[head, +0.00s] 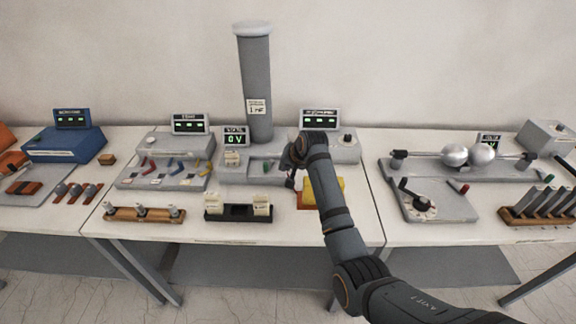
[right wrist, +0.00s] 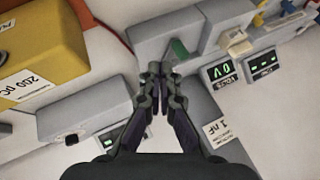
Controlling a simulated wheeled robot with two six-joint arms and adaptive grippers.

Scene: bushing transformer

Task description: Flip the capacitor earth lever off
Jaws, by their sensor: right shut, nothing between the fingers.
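The grey capacitor column (head: 257,90) with a "1 nF" label stands upright on a grey base at the middle table. The column's label also shows in the right wrist view (right wrist: 216,130). A green lever (right wrist: 179,49), apparently the earth lever, sticks up from a grey block (right wrist: 152,38) in the right wrist view. My right gripper (right wrist: 160,68) is shut and empty, its tips just beside the green lever; I cannot tell whether they touch. In the head view my right gripper (head: 290,182) points down at the base's right front, and my arm hides part of it. My left gripper is not in view.
A small "0 V" display (head: 235,138) stands left of the column. A yellow box (right wrist: 50,50) lies close to the right gripper. A black holder (head: 238,212) and wooden rack (head: 143,213) lie in front. Two metal spheres (head: 468,155) stand on the right table.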

